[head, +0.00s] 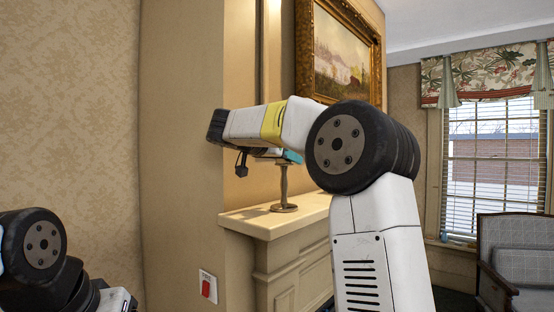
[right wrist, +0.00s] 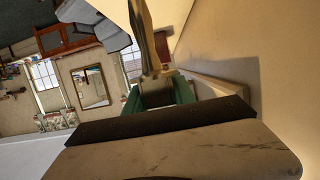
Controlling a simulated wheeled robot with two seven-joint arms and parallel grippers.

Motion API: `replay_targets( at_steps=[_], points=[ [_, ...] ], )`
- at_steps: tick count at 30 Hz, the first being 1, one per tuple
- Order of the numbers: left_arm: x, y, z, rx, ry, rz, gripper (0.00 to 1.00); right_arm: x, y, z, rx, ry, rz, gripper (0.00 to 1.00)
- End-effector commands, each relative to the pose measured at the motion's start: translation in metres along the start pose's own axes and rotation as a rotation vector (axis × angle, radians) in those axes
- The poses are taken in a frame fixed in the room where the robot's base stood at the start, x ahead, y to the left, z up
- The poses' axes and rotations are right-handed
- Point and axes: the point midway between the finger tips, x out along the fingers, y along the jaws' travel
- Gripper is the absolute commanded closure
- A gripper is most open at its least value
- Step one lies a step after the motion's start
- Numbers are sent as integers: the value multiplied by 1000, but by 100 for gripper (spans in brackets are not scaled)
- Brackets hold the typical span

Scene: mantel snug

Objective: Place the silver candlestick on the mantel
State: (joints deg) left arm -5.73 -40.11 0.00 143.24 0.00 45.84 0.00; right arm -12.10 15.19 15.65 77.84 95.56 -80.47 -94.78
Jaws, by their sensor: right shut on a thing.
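The silver candlestick (head: 284,186) is upright at the front left part of the mantel (head: 262,224). Its round base appears at the mantel's top surface, though I cannot tell whether a thin gap is left under it. My right gripper (head: 279,155) is at the candlestick's upper stem, partly hidden behind my wrist. In the right wrist view, the green fingers of my right gripper (right wrist: 159,92) are shut on the candlestick (right wrist: 147,40). The candlestick's top is hidden in the head view. My left gripper is out of view; only part of the left arm shows at lower left.
A gold-framed painting (head: 342,55) hangs on the wall above the mantel. A red switch on a white plate (head: 208,287) is on the wall below left. A grey armchair (head: 515,262) stands at right by the window (head: 490,160). The visible mantel top around the base looks clear.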

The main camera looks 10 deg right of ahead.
Motion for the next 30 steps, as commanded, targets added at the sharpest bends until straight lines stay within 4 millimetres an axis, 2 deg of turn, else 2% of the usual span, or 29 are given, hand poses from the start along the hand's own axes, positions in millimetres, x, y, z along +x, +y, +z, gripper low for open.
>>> replay_targets(
  at_steps=[1,2,5,17,20,30],
  points=[
    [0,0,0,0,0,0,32,0,0,1,-1,0,0,100],
    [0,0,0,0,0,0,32,0,0,2,-1,0,0,66],
    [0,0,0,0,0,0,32,0,0,2,-1,0,0,48],
    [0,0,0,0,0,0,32,-4,0,-1,0,0,-1,48],
    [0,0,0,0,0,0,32,-18,-1,-1,0,0,-4,48],
    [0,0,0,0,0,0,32,-90,-1,-1,0,0,-3,48]
  ],
)
